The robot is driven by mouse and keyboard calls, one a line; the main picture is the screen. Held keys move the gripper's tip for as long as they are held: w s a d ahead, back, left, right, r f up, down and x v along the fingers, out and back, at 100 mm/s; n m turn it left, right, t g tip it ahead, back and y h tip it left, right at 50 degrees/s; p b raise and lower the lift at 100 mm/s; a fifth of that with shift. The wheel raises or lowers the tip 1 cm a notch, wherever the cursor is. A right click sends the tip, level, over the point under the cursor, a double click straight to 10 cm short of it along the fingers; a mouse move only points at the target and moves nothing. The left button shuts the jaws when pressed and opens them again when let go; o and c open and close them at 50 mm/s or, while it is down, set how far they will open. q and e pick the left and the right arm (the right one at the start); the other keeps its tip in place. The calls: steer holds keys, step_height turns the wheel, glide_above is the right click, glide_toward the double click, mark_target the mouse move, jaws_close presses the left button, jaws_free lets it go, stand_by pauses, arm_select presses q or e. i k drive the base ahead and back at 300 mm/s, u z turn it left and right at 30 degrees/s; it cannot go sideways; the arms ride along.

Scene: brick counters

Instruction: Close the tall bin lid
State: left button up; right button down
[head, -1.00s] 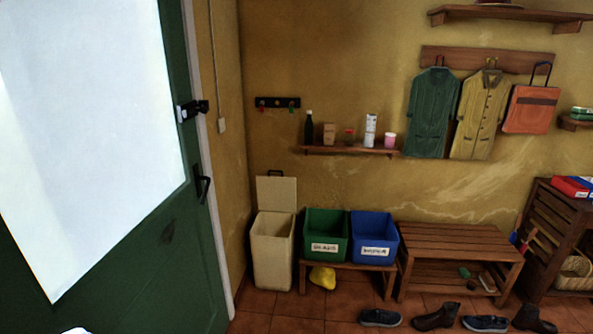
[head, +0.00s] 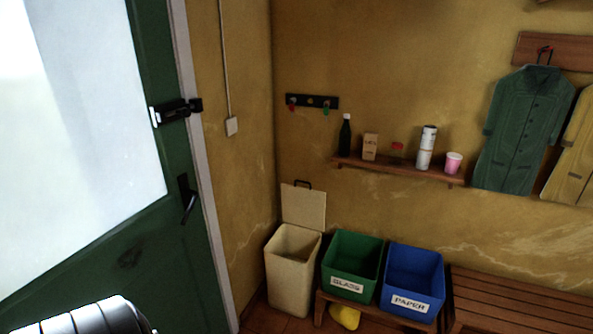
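The tall cream bin (head: 291,284) stands on the floor in the corner, left of the green and blue bins. A rounded silver part of my own body shows at the bottom left. Neither of my grippers shows in the head view.
A green GLASS bin (head: 351,266) and a blue PAPER bin (head: 412,278) sit on a low wooden stand right of the tall bin. A slatted bench (head: 510,300) is further right. The green door (head: 170,240) is on the left. A narrow shelf (head: 395,170) with small items hangs above.

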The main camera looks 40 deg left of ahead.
mark_target(302, 206)
steer(key=u, duration=0.7)
steer(key=i, duration=1.1)
steer(key=u, duration=1.45)
steer(key=i, duration=0.35)
steer(key=u, duration=0.3)
